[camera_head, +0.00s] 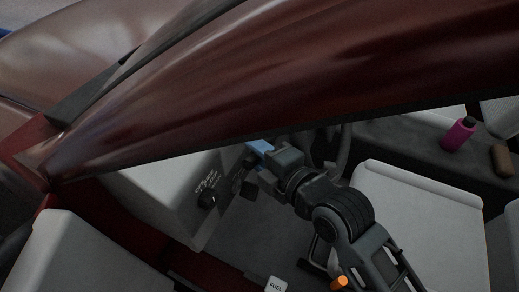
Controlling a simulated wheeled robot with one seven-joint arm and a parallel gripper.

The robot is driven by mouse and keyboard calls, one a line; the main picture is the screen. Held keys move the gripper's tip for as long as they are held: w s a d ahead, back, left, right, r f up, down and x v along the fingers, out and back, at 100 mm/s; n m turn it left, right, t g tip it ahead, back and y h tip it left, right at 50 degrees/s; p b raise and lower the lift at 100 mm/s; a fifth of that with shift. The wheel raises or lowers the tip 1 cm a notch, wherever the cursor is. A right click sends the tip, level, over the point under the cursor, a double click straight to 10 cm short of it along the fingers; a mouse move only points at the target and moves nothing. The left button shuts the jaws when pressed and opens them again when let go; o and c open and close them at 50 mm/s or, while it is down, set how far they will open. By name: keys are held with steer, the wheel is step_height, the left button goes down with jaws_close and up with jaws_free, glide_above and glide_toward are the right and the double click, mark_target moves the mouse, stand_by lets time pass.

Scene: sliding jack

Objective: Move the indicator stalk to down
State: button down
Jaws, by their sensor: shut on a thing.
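My gripper (257,150), with pale blue fingers, reaches in under the dark red roof pillar, between the dashboard and the steering wheel (343,148). Its fingers are shut at the place of the indicator stalk. The stalk itself is not clearly visible; the gripper and the pillar hide it, so its position, up or down, cannot be told.
The red pillar (290,70) crosses just above my gripper and arm. A pink bottle (458,134) and brown object (502,159) lie at far right.

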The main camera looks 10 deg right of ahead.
steer(key=shift+w+r, duration=0.1)
steer(key=shift+r, duration=0.1)
steer(key=c, duration=0.9)
jaws_free()
steer(key=v, duration=0.7)
steer(key=shift+s+d, duration=0.2)
steer(key=shift+s, duration=0.15)
